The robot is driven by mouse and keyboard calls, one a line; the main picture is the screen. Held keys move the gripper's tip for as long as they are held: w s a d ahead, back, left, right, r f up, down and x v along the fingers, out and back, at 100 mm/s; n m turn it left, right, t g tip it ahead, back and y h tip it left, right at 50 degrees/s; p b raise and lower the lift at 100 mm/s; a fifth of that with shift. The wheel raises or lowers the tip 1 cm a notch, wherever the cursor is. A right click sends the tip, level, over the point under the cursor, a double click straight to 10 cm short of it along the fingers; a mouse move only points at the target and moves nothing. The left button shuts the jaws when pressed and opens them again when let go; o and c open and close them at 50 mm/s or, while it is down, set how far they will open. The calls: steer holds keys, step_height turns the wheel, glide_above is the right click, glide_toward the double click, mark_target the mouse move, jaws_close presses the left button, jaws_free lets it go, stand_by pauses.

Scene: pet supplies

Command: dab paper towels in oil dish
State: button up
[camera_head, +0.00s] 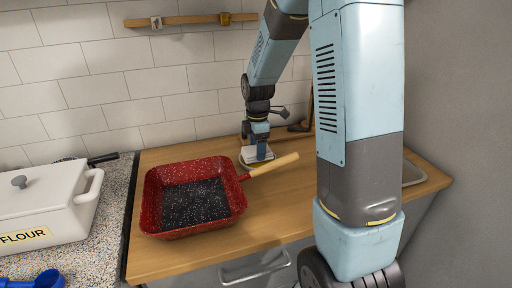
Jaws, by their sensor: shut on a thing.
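My gripper (261,155) points down at the back of the wooden counter, behind the pan's handle. It is shut on a small white thing that looks like the paper towels (249,155). A pale, low rim, which looks like the oil dish (247,167), shows just under the gripper. The dish is small in view and partly hidden, so I cannot tell whether the towels touch the oil. A red speckled square pan (195,226) with a dark inside and a wooden handle sits in front and to the left. The pan looks empty.
A white flour container (42,214) and a blue scoop (47,280) are on the speckled counter at left. A metal sink edge (412,172) shows at right behind my arm. Bare wooden counter (285,205) lies right of the pan. The tiled wall is close behind.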

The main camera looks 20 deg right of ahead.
steer(key=shift+f, duration=0.4)
stand_by(1.2)
steer(key=shift+r, duration=0.15)
steer(key=shift+r, duration=3.4)
steer(key=shift+r, duration=0.1)
